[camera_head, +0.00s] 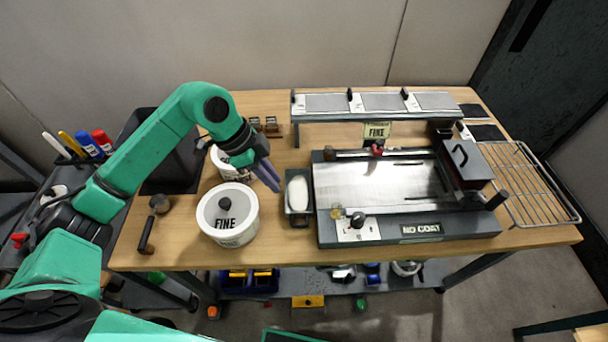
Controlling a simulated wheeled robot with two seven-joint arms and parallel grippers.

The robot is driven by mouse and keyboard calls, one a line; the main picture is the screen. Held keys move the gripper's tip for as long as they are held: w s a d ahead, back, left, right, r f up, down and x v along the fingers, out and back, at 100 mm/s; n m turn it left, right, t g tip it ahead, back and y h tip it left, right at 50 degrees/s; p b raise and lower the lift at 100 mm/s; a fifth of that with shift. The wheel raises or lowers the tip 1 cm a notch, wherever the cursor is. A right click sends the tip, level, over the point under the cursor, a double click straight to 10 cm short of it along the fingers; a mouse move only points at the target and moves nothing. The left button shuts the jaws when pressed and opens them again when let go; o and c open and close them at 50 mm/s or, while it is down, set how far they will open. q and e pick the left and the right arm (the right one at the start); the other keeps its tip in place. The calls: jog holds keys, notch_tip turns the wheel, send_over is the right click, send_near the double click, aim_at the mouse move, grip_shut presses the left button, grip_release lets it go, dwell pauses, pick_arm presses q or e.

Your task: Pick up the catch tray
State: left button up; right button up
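A small dark narrow tray (289,204) with a whitish oval mass (298,193) in it stands at the left side of the flat machine; it looks like the catch tray. My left arm reaches in from the left over the table. Its gripper (270,177) points down and to the right, just left of the small tray and apart from it in the picture. Its two grey-purple fingers look close together, and I cannot tell if there is a gap. Nothing visible is held. My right gripper is not in view.
A white tub marked FINE (229,228) stands in front of my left gripper; another tub (226,167) is partly hidden behind the gripper. The machine with a metal bed (375,187) fills the table's middle right. A wire rack (530,185) lies at the right. A dark-handled scoop (149,233) lies at the left.

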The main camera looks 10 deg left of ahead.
pick_arm(q)
jog(key=p, duration=0.2)
send_near(297, 210)
jog(key=s+d, duration=0.2)
jog(key=s, duration=0.1)
jog(key=p+x, duration=0.1)
jog(key=x, duration=0.1)
jog(key=w+x, duration=0.1)
jog(key=x, duration=0.2)
jog(key=shift+w+p, duration=0.15)
jog(key=shift+p, duration=0.25)
jog(key=shift+d+f, duration=0.2)
jog(key=shift+f, duration=0.2)
grip_shut()
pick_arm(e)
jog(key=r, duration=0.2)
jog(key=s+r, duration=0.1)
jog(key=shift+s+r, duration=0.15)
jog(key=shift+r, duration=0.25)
